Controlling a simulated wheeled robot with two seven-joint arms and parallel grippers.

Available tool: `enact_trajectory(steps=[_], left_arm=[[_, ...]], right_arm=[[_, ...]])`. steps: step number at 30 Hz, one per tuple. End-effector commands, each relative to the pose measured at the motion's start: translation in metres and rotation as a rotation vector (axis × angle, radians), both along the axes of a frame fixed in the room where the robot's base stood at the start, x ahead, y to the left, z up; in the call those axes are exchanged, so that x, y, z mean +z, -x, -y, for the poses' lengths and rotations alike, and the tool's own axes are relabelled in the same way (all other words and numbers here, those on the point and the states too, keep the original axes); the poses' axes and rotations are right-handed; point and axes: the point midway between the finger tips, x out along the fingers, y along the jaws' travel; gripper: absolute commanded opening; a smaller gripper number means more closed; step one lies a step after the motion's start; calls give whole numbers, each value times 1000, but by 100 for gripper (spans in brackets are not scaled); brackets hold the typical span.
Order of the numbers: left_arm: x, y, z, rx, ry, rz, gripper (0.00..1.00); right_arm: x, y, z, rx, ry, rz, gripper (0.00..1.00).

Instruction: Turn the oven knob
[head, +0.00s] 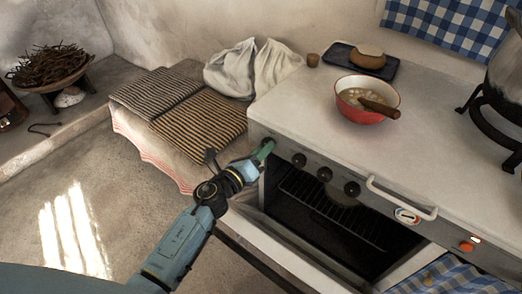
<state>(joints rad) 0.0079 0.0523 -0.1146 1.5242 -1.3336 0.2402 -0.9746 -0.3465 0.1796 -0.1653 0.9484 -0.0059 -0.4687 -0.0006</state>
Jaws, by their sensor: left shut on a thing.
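The white stove (305,110) has a front panel with a row of dark round knobs. Three of them show clear of my arm: a left one (299,160), a middle one (324,174) and a right one (352,188). My left gripper (265,150) is at the left end of the panel, left of these three. It is shut on a knob there, which its fingers mostly hide. My right gripper is out of view.
The oven cavity (335,225) below the knobs is open, with a wire rack inside. A white handle (402,200) juts out right of the knobs. A red bowl (367,100) with a wooden spoon stands on top. Folded striped cloths (195,120) lie to the left.

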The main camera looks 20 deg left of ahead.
Motion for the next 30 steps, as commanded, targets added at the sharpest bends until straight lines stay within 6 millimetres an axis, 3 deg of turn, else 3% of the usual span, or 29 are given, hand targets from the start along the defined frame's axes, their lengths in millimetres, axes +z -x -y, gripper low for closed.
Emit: enact_trajectory(steps=[12, 30], left_arm=[[1, 0, 0, -1, 77, -29, 12], [1, 0, 0, 1, 567, -209, 12]], right_arm=[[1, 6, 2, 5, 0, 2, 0], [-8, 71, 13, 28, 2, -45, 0]])
